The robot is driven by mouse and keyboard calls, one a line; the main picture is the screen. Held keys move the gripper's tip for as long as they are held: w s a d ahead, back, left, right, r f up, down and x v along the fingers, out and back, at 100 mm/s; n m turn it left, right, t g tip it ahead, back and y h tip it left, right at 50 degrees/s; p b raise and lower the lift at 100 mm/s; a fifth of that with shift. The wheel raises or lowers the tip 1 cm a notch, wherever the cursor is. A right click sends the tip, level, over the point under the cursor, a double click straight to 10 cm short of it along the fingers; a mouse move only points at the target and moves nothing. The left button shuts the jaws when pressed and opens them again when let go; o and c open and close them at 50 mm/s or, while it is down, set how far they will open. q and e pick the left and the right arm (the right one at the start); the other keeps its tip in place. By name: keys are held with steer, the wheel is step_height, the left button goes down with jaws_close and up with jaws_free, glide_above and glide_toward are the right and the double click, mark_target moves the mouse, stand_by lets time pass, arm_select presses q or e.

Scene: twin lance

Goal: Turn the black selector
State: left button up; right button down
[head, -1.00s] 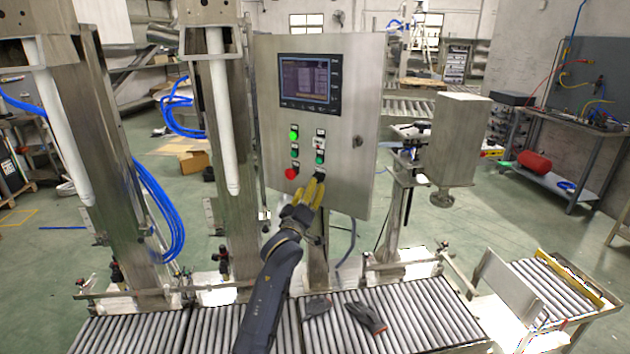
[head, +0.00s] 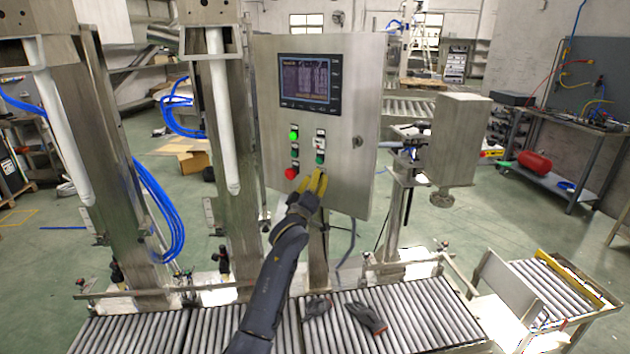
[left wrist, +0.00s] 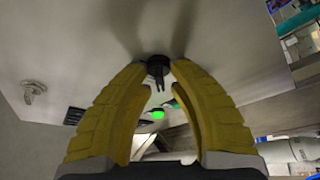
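The black selector (left wrist: 158,67) is a small dark knob on the lower right of the grey control panel (head: 352,105). In the left wrist view it sits between the yellow fingertips, its handle jutting out below. My left gripper (left wrist: 160,68) has its fingertips drawn in close on both sides of the selector and appears shut on it. In the head view the left gripper (head: 315,181) reaches up to the panel's lower edge area, and its fingers hide the selector. My right gripper is in no view.
Above the gripper are a lit green button (head: 294,134), a red button (head: 291,173) and another green button (head: 320,158). A display screen (head: 309,83) is higher up. Roller conveyors (head: 420,310) with dark gloves (head: 368,317) lie below.

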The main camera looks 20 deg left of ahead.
arm_select(q)
jaws_close()
